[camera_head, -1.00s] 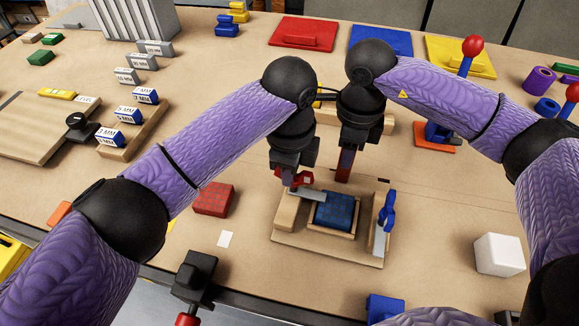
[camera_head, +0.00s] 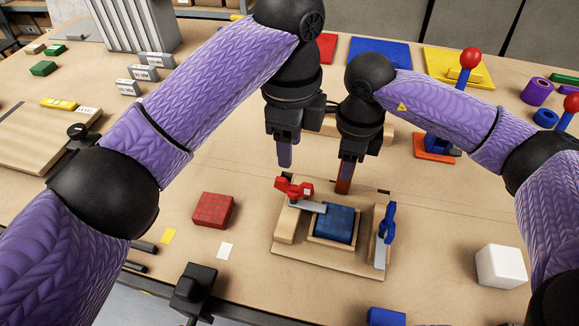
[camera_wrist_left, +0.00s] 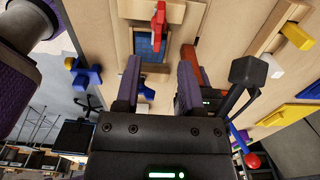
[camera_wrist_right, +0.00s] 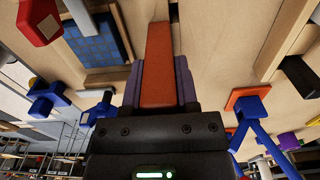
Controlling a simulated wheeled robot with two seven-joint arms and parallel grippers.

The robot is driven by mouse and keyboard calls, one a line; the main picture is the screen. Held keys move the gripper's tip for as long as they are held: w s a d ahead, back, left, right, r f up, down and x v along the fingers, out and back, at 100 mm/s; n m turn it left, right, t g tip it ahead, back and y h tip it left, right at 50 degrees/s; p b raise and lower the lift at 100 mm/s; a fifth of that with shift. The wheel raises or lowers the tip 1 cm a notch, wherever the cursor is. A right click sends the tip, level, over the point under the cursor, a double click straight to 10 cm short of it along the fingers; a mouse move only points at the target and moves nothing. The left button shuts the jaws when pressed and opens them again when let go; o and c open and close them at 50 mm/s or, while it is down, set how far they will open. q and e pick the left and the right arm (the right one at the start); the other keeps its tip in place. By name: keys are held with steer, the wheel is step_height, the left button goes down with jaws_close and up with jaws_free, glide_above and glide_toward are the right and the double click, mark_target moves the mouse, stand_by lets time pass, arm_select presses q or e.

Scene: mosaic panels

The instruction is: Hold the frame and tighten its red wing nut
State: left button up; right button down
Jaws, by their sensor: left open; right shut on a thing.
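The wooden frame (camera_head: 330,266) stands on the bench with a blue mosaic panel (camera_head: 335,223) in it. The red wing nut (camera_head: 293,190) sits on its left side, above a grey metal strip; it also shows in the left wrist view (camera_wrist_left: 158,25) and in the right wrist view (camera_wrist_right: 40,22). My left gripper (camera_head: 285,160) is open and empty, raised above and apart from the wing nut. My right gripper (camera_head: 345,168) is shut on an orange bar (camera_wrist_right: 156,65) at the frame's back edge. Whether the bar is joined to the frame is unclear.
A red mosaic block (camera_head: 213,210) lies to the left, a white cube (camera_head: 500,266) to the right. An orange-based stand (camera_head: 434,150) with a red knob is behind right. Bench around the frame is mostly clear.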

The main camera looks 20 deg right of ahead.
steer(key=shift+c, duration=1.4)
jaws_free()
arm_select(q)
step_height(320, 180, up, 3)
steer(key=shift+f, duration=0.2)
arm_select(e)
step_height(320, 180, up, 12)
